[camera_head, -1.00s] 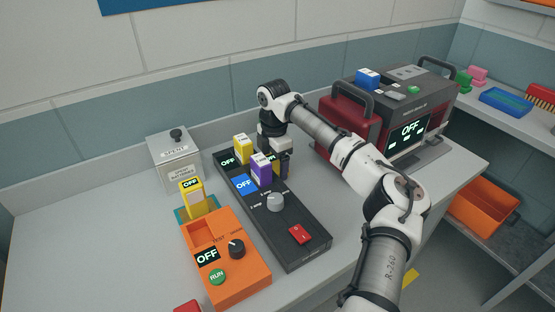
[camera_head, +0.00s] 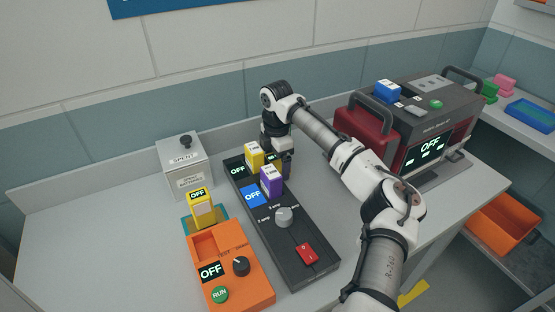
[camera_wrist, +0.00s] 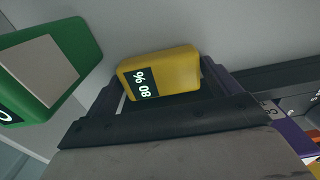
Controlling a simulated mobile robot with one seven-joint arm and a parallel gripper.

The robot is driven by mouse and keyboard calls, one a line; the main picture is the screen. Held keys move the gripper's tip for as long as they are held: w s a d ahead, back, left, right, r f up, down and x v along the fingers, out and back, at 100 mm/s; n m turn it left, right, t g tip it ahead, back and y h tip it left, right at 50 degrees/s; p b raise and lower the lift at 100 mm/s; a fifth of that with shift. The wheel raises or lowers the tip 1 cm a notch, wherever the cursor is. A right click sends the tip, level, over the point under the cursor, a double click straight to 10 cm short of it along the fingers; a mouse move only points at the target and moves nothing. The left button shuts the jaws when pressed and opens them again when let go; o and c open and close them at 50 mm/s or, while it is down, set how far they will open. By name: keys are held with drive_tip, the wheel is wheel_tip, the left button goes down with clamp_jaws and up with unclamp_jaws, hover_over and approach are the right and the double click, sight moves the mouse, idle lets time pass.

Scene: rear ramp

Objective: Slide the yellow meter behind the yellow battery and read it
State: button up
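The yellow battery (camera_head: 254,154) stands upright at the far end of the dark charger (camera_head: 303,251), behind a purple one (camera_head: 270,182). My gripper (camera_head: 280,160) is low at the charger's far right edge, partly hidden by the wrist. In the wrist view, a yellow block with a dark screen (camera_wrist: 145,84) lies between my fingers (camera_wrist: 160,100); its sideways digits seem to read 80 %. Whether both fingers touch it is unclear. Another yellow block (camera_head: 201,209), with an OFF screen, stands in a teal holder at left. I cannot tell surely which block is the meter.
A green block with a pale panel (camera_wrist: 45,68) is close left of my fingers. An orange device (camera_head: 237,277) showing OFF, a grey box (camera_head: 184,168) and a large red-and-grey machine (camera_head: 433,148) surround the charger. The bench's left side is clear.

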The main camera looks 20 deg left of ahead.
sight(277, 161)
drive_tip(key=shift+o, duration=0.9)
drive_tip(key=shift+r, duration=0.1)
wheel_tip(277, 161, up, 14)
drive_tip(key=b, duration=0.2)
drive_tip(key=shift+f, duration=0.2)
